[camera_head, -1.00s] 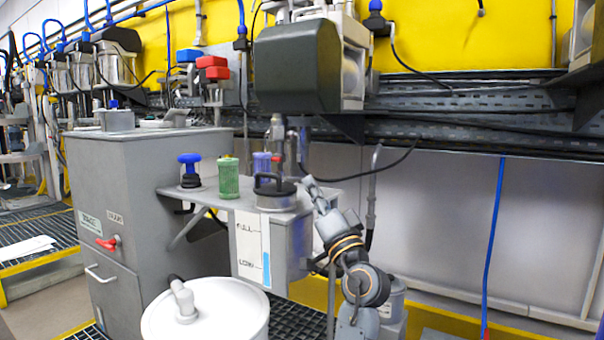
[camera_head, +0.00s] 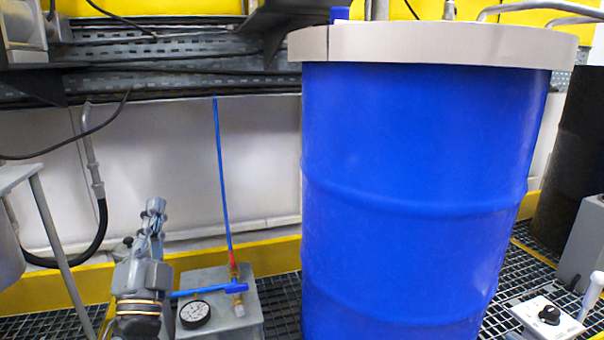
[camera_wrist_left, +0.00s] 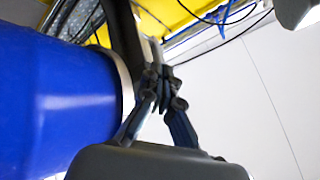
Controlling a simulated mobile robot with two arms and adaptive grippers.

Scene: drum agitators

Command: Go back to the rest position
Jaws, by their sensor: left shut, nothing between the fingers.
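My left gripper (camera_head: 155,207) is at the lower left of the head view, pointing up and away, in front of the pale wall. In the left wrist view its fingers (camera_wrist_left: 162,75) are together with nothing between them. It is apart from the large blue drum (camera_head: 410,190), which stands to its right in the head view. The drum also fills the left side of the left wrist view (camera_wrist_left: 55,95). My right gripper is not in either view.
A grey box with a gauge (camera_head: 194,314) and a blue-handled valve (camera_head: 236,288) sits low beside my left arm. A pale rim (camera_head: 440,45) tops the drum. A white box with a black knob (camera_head: 549,315) is at lower right. Grating covers the floor.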

